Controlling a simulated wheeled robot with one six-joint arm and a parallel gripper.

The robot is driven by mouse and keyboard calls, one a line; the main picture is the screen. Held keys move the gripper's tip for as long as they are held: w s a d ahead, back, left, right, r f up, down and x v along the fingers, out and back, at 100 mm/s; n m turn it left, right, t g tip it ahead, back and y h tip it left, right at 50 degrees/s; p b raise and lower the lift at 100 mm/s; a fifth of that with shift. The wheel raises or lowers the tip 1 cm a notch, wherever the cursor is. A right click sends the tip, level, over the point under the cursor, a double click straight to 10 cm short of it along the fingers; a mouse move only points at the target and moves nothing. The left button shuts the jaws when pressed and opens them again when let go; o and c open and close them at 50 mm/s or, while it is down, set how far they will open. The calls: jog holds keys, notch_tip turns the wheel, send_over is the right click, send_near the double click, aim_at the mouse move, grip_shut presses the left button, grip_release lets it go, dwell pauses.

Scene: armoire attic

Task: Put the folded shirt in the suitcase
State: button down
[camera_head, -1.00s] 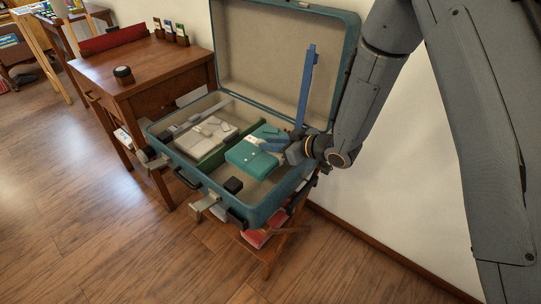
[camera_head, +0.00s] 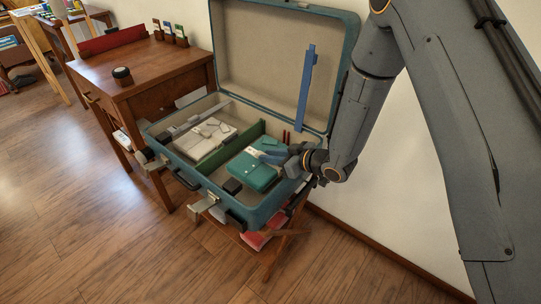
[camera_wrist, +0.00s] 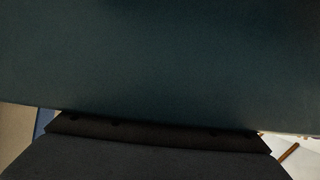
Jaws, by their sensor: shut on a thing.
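The teal folded shirt (camera_head: 252,172), with small light buttons and a pale collar, lies flat over the right part of the open suitcase (camera_head: 215,190). My gripper (camera_head: 277,156) is shut on it at its back right side. A dark teal surface, likely the shirt (camera_wrist: 160,60), fills most of the wrist view. I cannot tell whether the shirt touches the suitcase floor. The fingertips are partly hidden by the shirt and wrist.
A pale grey folded garment (camera_head: 208,138) lies in the left part, beyond a green divider (camera_head: 232,146). A blue strip (camera_head: 306,88) stands by the lid. A wooden desk (camera_head: 150,78) stands left.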

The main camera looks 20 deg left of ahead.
jog(key=shift+f, duration=0.25)
jog(key=c, duration=1.8)
grip_release()
jog(key=shift+s, duration=0.1)
jog(key=shift+o, duration=0.9)
jog(key=shift+d+f, duration=0.1)
jog(key=shift+f, duration=0.05)
jog(key=v, duration=0.8)
jog(key=r+p+v, duration=0.1)
jog(key=v, duration=0.3)
jog(key=shift+r, duration=0.25)
